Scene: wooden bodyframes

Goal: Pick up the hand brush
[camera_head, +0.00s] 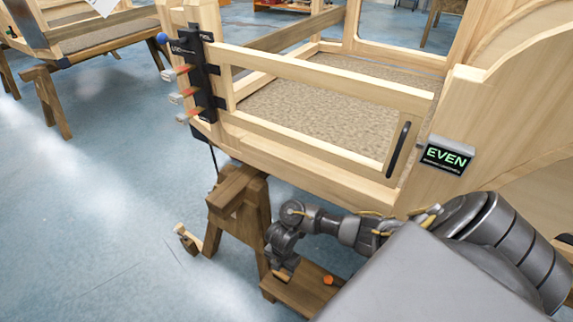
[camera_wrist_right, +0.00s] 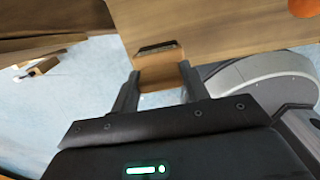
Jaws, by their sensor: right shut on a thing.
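My right gripper (camera_head: 281,268) reaches down at a small wooden stand below the front of the wooden frame. In the right wrist view its two dark fingers (camera_wrist_right: 160,88) are closed on the sides of a small tan wooden piece (camera_wrist_right: 163,77), which seems to be the hand brush. A dark strip shows at its far end. In the head view only a bit of the brush (camera_head: 282,275) shows below the fingers. I cannot tell whether it still touches the stand. My left gripper is out of view.
The stand's wooden top (camera_head: 305,290) carries an orange round thing (camera_head: 328,280). A sawhorse (camera_head: 238,205) stands just left, under the large wooden frame (camera_head: 300,165). A small wooden object (camera_head: 187,239) lies on the blue floor.

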